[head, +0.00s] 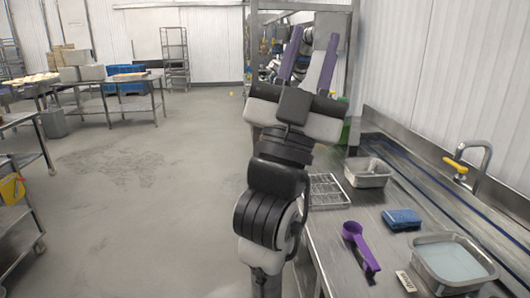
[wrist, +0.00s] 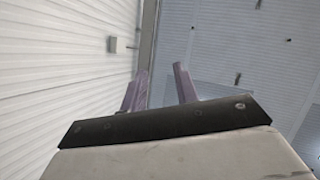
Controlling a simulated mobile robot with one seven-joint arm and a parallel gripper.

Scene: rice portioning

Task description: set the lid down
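My gripper (head: 315,32) is raised at the top middle of the head view, above and beyond the counter's far end. Its two purple fingers stand apart. In the wrist view my gripper (wrist: 161,70) points up toward wall and ceiling, with nothing visible between the fingers. I cannot make out a separate lid in either view. A steel pan (head: 430,276) with a pale blue-grey surface inside stands at the near right of the counter; whether that surface is a lid or contents I cannot tell.
The steel counter (head: 335,235) carries a purple scoop (head: 360,245), a blue sponge (head: 402,219), a small label (head: 405,281), a wire rack (head: 327,190) and a smaller steel pan (head: 368,173). A yellow-handled faucet (head: 456,166) rises at right. The floor at left is open.

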